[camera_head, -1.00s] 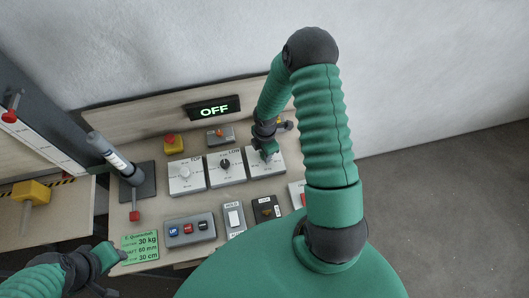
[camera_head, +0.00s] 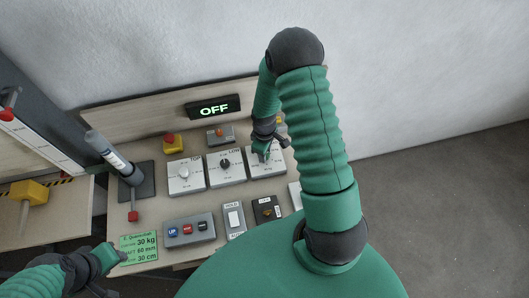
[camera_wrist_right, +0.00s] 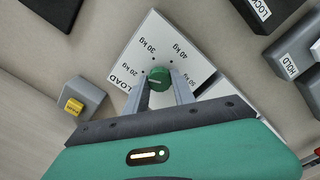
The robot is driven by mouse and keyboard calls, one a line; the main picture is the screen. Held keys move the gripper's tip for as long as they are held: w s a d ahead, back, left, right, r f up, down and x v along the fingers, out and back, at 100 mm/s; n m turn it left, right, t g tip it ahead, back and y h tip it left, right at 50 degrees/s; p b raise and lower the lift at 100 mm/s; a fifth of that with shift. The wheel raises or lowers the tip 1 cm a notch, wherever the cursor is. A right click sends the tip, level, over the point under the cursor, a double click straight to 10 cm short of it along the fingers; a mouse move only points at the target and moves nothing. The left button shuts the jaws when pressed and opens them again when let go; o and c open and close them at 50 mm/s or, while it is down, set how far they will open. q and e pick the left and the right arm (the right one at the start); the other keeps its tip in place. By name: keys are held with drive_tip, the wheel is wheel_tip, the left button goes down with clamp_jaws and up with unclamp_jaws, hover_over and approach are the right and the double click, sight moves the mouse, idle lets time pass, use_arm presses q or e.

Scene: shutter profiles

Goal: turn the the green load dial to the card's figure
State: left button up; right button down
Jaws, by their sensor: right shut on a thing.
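The green load dial (camera_wrist_right: 159,77) sits on a white plate (camera_wrist_right: 188,64) marked LOAD, with 20, 30, 40 and 50 kg around it. My right gripper (camera_wrist_right: 160,86) is shut on the dial, one finger on each side. In the head view my right gripper (camera_head: 262,152) hides the dial. Which figure the dial points to is hard to read.
Two more dial plates, the TOP plate (camera_head: 187,176) and its neighbour (camera_head: 226,167), stand left of the load plate. A display (camera_head: 213,107) reads OFF. Nearer are a button box (camera_head: 188,230), a HOLD switch (camera_head: 234,218) and a black switch box (camera_head: 266,209). A yellow-based red button (camera_head: 173,143) stands behind.

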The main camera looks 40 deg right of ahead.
drive_tip(key=m, duration=0.5)
drive_tip(key=shift+m+b, duration=0.3)
drive_tip(key=shift+b, duration=0.1)
drive_tip(key=m, duration=0.5)
idle(0.4)
drive_tip(key=c, duration=1.1)
unclamp_jaws()
drive_tip(key=shift+o, duration=0.2)
